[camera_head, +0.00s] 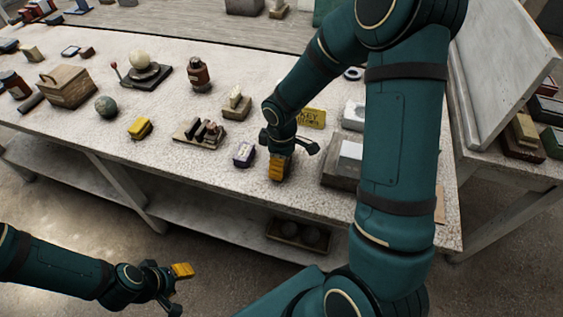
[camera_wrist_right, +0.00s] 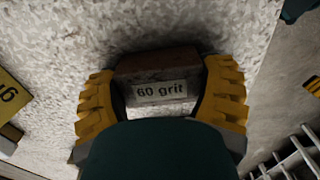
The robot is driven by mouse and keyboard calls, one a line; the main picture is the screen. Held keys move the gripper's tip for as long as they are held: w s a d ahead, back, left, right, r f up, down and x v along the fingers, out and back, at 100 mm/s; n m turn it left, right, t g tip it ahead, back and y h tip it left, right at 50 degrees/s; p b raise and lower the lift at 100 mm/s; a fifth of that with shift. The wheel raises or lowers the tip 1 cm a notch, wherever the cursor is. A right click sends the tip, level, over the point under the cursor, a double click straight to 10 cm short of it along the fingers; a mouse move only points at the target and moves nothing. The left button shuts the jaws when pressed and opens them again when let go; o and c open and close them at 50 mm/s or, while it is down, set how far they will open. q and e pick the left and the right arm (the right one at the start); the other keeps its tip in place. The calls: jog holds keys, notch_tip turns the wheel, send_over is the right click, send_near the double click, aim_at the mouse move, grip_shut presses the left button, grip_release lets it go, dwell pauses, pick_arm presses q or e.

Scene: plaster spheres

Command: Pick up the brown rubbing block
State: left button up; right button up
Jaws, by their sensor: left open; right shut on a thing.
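The brown rubbing block (camera_wrist_right: 158,64) carries a "60 grit" label and sits between the yellow fingers of my right gripper (camera_wrist_right: 162,88) in the right wrist view. The right gripper is shut on it, a finger on each side. In the head view my right gripper (camera_head: 284,166) points down near the front edge of the table (camera_head: 215,170), and its finger and wrist mostly hide the block. I cannot tell whether the block touches the tabletop. My left gripper (camera_head: 176,287) is open and empty, out over the floor in front of the table.
A wooden rack (camera_head: 200,134) and a yellow item (camera_head: 140,128) are further left.

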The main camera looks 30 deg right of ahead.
notch_tip(320, 180, up, 10)
jog(key=shift+r+p, duration=0.1)
jog(key=shift+p, duration=1.15)
jog(key=o, duration=0.5)
jog(key=c, duration=0.4)
jog(key=shift+c, duration=0.2)
